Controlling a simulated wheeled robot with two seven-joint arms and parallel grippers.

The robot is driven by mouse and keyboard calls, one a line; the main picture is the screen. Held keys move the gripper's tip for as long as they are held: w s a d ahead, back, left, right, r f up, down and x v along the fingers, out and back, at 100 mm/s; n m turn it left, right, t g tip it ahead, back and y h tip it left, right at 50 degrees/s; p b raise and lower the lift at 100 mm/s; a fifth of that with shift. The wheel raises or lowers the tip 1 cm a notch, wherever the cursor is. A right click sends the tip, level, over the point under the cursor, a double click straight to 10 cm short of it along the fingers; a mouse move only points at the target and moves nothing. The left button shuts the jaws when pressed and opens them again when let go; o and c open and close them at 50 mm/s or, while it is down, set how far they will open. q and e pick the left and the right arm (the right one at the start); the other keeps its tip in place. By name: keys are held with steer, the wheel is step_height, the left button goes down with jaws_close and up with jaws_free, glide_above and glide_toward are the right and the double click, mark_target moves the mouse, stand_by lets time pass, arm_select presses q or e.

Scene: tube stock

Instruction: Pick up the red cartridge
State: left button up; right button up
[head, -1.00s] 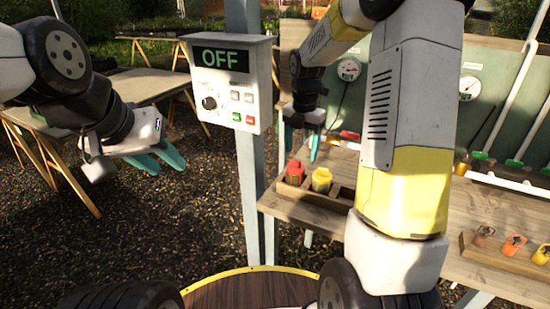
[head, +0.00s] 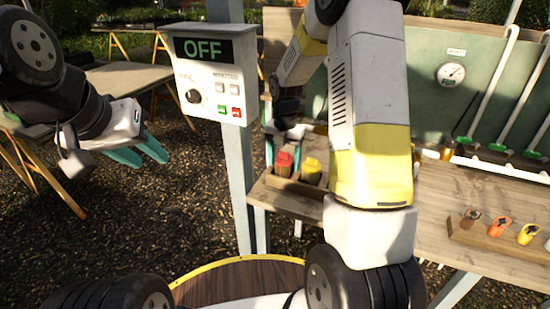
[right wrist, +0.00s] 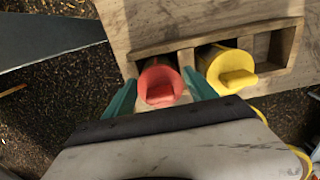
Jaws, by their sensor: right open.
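The red cartridge (head: 284,164) stands in the left compartment of a wooden rack (head: 292,184) on the bench, beside a yellow cartridge (head: 311,171). In the right wrist view the red cartridge (right wrist: 160,84) lies between the teal fingers of my right gripper (right wrist: 160,92). The fingers are spread, one on each side of it; I cannot tell whether they touch it. In the head view my right gripper (head: 281,146) is at the red cartridge, partly hidden. My left gripper (head: 138,154) hangs empty at the left with its teal fingers apart.
The yellow cartridge (right wrist: 230,69) stands close to the right finger in the wrist view. A control box (head: 213,75) reading OFF is mounted on a post (head: 238,190) left of the bench (head: 485,190). Several coloured pieces stand in another rack (head: 497,243) at right.

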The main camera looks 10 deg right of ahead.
steer(key=c, duration=1.2)
steer(key=shift+o, duration=0.2)
step_height(320, 180, up, 10)
steer(key=shift+r, duration=0.1)
steer(key=shift+r, duration=0.1)
steer(key=shift+r, duration=2.35)
